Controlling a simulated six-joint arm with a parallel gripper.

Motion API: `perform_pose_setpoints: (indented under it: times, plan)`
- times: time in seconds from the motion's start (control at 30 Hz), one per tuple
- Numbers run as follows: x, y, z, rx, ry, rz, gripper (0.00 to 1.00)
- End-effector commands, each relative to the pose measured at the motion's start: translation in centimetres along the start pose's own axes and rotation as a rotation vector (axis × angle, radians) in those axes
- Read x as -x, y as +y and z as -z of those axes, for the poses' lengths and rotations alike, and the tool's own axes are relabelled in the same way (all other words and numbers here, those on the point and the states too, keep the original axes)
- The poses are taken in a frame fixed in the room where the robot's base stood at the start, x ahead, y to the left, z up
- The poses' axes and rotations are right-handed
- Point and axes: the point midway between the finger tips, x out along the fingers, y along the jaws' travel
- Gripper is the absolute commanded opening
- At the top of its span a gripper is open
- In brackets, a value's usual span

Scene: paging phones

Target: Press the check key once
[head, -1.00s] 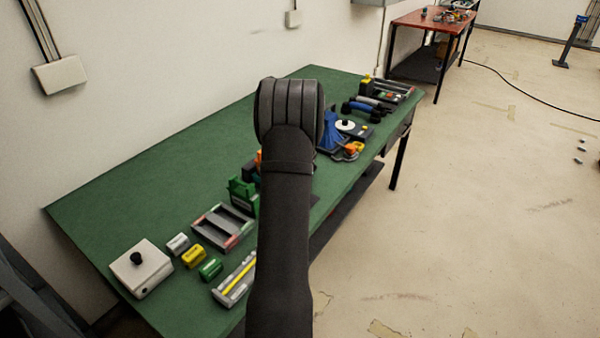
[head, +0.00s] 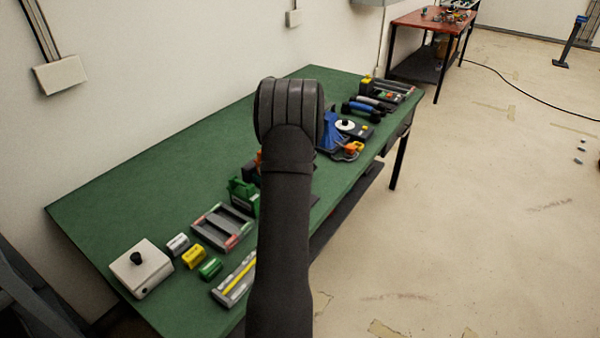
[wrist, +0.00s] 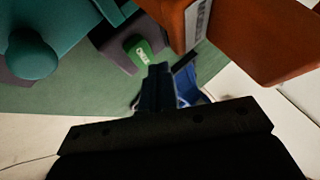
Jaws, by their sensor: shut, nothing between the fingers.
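In the wrist view a green key (wrist: 143,52) with small white lettering, too blurred to read surely, sits on a dark purple-grey base (wrist: 113,49). It is the likely check key. My gripper (wrist: 164,70) is shut and empty, its dark fingertips just below and right of the green key in the picture. I cannot tell whether they touch it. In the head view my own arm hides the gripper and the key.
In the wrist view an orange block (wrist: 262,42) stands close on the right, and a teal part with a round knob (wrist: 32,58) on the left. In the head view the green table (head: 150,190) holds a white box (head: 140,268), small coloured blocks, trays and a blue item (head: 333,133).

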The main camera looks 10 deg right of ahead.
Motion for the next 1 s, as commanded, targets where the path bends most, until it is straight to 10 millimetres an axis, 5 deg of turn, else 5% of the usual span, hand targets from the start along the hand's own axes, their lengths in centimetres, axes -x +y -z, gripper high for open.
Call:
perform_pose_setpoints:
  times: [1.0]
  plan:
    - [-0.87, 0.62, -0.64, 0.000, 0.000, 0.000, 0.00]
